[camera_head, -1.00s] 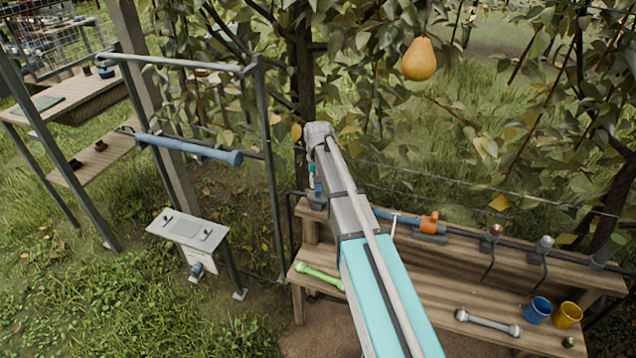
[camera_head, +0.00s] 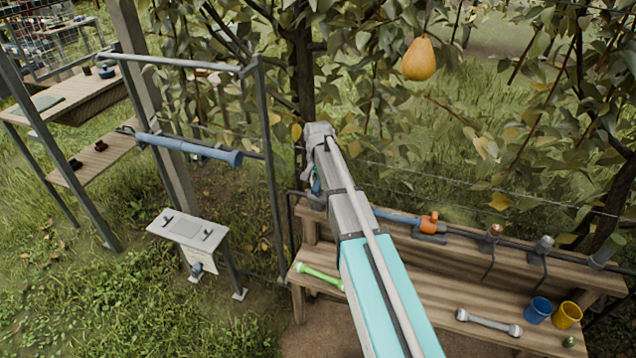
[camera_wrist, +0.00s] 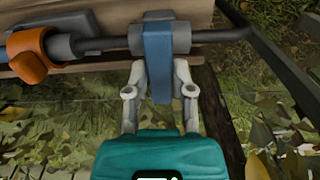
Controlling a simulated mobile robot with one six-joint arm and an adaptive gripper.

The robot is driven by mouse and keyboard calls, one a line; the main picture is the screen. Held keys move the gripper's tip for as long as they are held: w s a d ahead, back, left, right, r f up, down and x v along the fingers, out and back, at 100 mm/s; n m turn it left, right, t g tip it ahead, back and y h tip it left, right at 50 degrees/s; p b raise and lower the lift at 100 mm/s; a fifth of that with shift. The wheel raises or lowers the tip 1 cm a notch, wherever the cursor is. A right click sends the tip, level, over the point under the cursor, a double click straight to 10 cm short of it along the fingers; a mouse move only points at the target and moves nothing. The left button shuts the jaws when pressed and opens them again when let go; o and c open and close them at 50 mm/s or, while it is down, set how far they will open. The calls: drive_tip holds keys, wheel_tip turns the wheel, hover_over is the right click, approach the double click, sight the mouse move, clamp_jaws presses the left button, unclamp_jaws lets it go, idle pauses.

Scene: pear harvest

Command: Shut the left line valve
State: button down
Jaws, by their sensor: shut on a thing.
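In the wrist view, a blue lever (camera_wrist: 158,62) stands on a grey valve body (camera_wrist: 180,38) on a dark pipe. It lies crosswise to the pipe in this view. My gripper (camera_wrist: 160,85) has its two pale fingers on either side of the blue lever, shut on it. An orange valve part (camera_wrist: 32,55) sits farther left on the same line; in the head view it is right of my arm (camera_head: 429,222). In the head view my arm covers most of the gripper and the held lever.
A wooden bench (camera_head: 450,290) carries a green tool (camera_head: 319,276), a grey wrench-like tool (camera_head: 488,322), a blue cup (camera_head: 538,310) and a yellow cup (camera_head: 568,315). A pear (camera_head: 419,59) hangs above. A metal frame with a blue tube (camera_head: 190,148) stands left.

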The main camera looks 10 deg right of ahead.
sight(319, 185)
drive_tip(key=shift+c, duration=2.4)
unclamp_jaws()
drive_tip(key=shift+n, duration=0.4)
drive_tip(key=n, duration=0.3)
drive_tip(key=shift+n, duration=0.3)
drive_tip(key=n, duration=0.5)
wheel_tip(319, 185, up, 14)
drive_tip(key=p, duration=1.4)
drive_tip(key=s+d+f+m+b, duration=0.1)
drive_tip(key=s+f+m+b, duration=0.2)
drive_tip(key=s+f+b, duration=1.9)
drive_tip(key=s, duration=0.4)
drive_tip(key=shift+d+f, duration=0.25)
drive_tip(key=shift+f, duration=0.05)
